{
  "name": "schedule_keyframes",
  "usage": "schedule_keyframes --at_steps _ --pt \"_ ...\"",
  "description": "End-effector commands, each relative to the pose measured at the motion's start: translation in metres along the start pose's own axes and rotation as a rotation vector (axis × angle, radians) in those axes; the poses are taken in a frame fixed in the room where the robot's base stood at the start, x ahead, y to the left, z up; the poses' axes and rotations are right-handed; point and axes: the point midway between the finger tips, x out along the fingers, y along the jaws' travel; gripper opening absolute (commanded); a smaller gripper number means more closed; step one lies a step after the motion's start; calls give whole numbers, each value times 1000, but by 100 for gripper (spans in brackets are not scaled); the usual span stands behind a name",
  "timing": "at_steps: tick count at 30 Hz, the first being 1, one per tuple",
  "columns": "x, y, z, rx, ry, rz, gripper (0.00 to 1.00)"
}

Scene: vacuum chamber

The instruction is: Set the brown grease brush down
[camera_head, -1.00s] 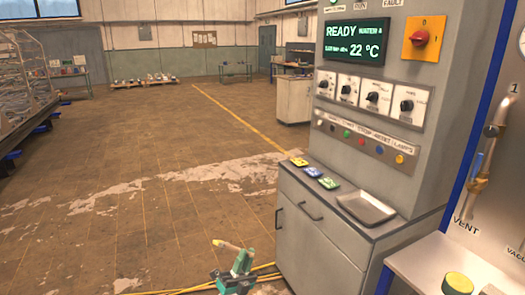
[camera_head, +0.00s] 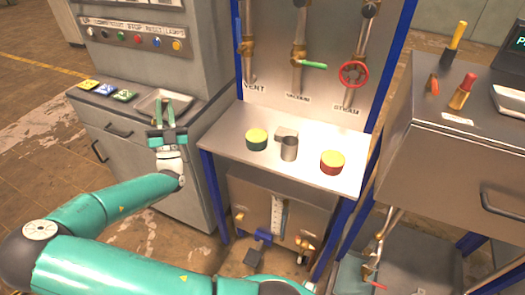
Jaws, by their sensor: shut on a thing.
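My gripper (camera_head: 168,118) is at the metal tray (camera_head: 150,107) on the grey control cabinet's ledge, at the left of the view. Its teal jaws point away from me over the tray. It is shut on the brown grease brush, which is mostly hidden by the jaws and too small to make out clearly. I cannot tell whether the brush touches the tray. My teal arm reaches in from the lower left.
Yellow, blue and green cards (camera_head: 104,90) lie left of the tray. The steel bench (camera_head: 225,130) holds a green tin (camera_head: 257,139), a grey cup (camera_head: 289,149) and a red tin (camera_head: 332,162). A red valve wheel (camera_head: 353,74) is above. A cabinet (camera_head: 450,150) stands right.

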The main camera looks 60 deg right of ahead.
Motion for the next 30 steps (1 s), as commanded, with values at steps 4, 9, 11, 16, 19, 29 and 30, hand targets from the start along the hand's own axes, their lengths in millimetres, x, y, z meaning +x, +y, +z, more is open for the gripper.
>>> schedule_keyframes --at_steps 4,9,11,16,19,29,30 --pt "36 80 -29 -239 -111 100 0" --pt "52 170 -70 -474 -245 240 0" --pt "53 201 -88 -546 -290 294 0" --pt "40 278 -136 -706 -395 442 0" --pt "30 306 -157 -761 -434 501 0" --pt "-5 337 -158 -804 -467 543 0" --pt "-11 339 -153 -803 -466 541 0"
